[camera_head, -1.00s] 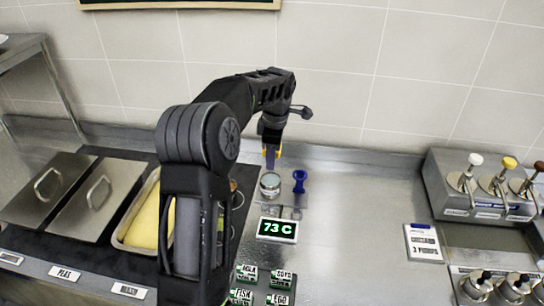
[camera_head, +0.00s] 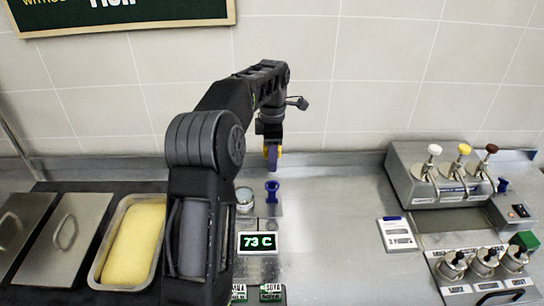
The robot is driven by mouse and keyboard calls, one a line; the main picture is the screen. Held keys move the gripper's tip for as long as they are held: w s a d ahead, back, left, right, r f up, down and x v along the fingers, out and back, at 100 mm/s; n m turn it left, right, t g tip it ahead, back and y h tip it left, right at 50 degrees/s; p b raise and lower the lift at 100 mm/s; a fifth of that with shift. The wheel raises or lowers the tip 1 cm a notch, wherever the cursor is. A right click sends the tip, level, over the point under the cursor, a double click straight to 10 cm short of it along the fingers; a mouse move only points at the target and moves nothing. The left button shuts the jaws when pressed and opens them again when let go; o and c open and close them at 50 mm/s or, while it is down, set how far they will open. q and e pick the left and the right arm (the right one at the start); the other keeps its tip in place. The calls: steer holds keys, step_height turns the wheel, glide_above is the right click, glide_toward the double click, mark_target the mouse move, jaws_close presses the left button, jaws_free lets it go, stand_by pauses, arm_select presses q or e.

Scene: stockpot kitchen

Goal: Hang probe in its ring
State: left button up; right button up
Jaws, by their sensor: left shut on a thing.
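My left gripper (camera_head: 271,155) points down above the counter near the back wall. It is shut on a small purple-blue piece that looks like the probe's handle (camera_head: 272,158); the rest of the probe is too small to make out. A blue stand (camera_head: 272,188), which looks like the probe's ring holder, stands on the counter just below the gripper in the picture. I cannot tell how far apart they are. A round metal cup (camera_head: 244,198) stands left of it. The display (camera_head: 257,241) in front reads 73 C. My right gripper is not in view.
Lidded pans (camera_head: 72,232) and a tray of yellow food (camera_head: 134,243) are at the left. A pump dispenser (camera_head: 430,180) and several metal pots (camera_head: 484,262) stand at the right. The counter between is clear.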

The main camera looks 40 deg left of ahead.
arm_select(q)
steer(key=shift+w+d, duration=0.1)
steer(key=shift+w, duration=0.05)
steer(key=shift+f, duration=0.1)
steer(key=shift+f, duration=1.65)
steer(key=shift+f, duration=0.25)
steer(key=shift+f, duration=0.1)
steer(key=shift+f+b, duration=1.7)
steer(key=shift+f, duration=0.95)
steer(key=shift+f, duration=0.15)
